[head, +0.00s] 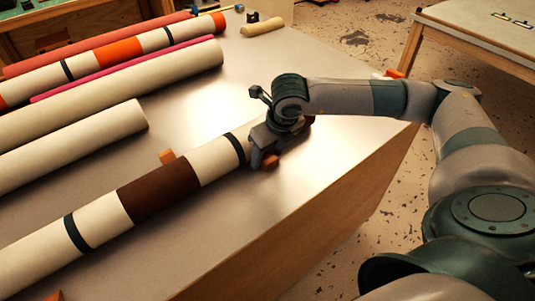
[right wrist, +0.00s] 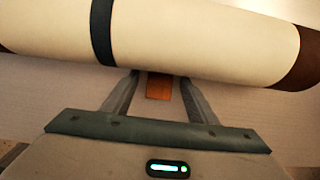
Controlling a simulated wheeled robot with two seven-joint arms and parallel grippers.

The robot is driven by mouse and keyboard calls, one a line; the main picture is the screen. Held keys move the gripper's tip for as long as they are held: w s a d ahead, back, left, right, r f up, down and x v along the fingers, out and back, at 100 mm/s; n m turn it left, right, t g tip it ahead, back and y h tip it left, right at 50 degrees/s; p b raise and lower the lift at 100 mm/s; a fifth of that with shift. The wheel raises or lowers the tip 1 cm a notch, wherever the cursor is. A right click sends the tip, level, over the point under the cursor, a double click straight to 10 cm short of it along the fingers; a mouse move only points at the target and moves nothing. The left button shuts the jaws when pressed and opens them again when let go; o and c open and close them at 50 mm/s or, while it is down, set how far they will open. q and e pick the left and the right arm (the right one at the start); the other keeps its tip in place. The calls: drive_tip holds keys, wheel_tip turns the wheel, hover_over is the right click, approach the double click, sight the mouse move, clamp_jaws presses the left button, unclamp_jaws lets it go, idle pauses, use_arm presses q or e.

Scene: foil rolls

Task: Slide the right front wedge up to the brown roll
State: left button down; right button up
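The brown roll (head: 160,190) is cream with a broad brown band and dark stripes. The right front wedge (head: 270,161) is a small orange block on the roll's near side. In the right wrist view the wedge (right wrist: 158,88) sits between the two fingers of my right gripper (right wrist: 160,80), with a gap on each side. The gripper is open, fingertips close to the roll (right wrist: 200,40). Whether the wedge touches the roll I cannot tell. My left gripper is out of view.
Another orange wedge (head: 167,157) stands behind the roll, and one shows at the bottom left (head: 54,296). Several cream, red and pink rolls (head: 120,90) lie at the back left. The table's front edge (head: 290,215) is close to the right front wedge.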

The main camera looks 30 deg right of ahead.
sight(272, 161)
drive_tip(key=shift+r, duration=0.1)
drive_tip(key=shift+s+r, duration=0.15)
drive_tip(key=shift+r, duration=0.35)
drive_tip(key=b+v, duration=0.2)
drive_tip(key=v, duration=0.3)
drive_tip(key=shift+r, duration=0.15)
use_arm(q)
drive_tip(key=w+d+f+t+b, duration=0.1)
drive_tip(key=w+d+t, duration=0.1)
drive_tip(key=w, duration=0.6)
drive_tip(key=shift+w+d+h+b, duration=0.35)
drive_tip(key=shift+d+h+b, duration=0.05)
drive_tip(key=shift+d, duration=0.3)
use_arm(e)
drive_tip(key=v, duration=1.1)
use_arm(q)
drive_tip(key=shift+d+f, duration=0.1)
